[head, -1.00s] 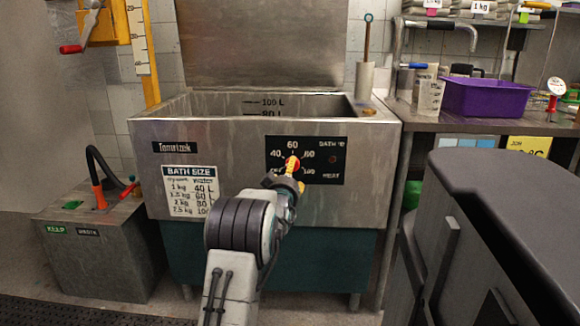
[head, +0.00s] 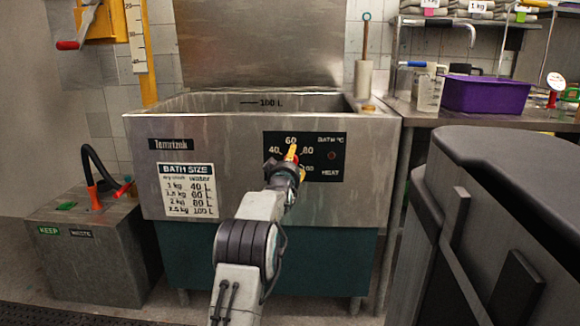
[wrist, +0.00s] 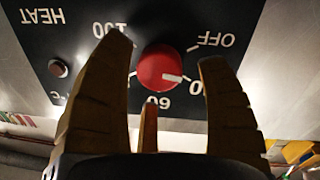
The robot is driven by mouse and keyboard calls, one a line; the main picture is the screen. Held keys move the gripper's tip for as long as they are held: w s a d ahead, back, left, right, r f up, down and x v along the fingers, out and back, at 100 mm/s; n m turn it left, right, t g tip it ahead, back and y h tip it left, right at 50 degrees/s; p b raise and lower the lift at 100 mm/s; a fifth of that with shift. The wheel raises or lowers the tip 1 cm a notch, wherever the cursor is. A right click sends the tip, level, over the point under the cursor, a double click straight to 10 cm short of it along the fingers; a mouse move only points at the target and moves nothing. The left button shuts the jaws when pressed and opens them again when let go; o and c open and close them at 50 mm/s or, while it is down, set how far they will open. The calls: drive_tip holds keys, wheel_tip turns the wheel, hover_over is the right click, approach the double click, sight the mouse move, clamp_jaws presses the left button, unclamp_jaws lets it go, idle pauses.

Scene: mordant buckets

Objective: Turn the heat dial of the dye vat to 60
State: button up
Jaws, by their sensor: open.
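The dye vat (head: 230,200) is a steel tub with a black heat panel (head: 332,170) on its front. The red heat dial (wrist: 160,68) shows in the wrist view, which sees the panel upside down. Its white mark points toward the partly hidden 40, between OFF and 60. My gripper (wrist: 163,55) is open, with its yellow-brown fingers on either side of the dial; I cannot tell whether they touch it. The left finger hides the 80. In the head view, my gripper (head: 291,156) covers most of the dial, below the 60.
A grey box with a black hose (head: 90,265) stands left of the vat. A dark grey bulky object (head: 510,190) fills the right foreground. A bench at the right holds a purple bin (head: 486,95). A bath size chart (head: 188,190) is on the vat front.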

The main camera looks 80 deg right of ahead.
drive_tip(key=shift+d, duration=0.5)
drive_tip(key=shift+o, duration=0.2)
drive_tip(key=shift+r, duration=0.1)
drive_tip(key=c, duration=1.3)
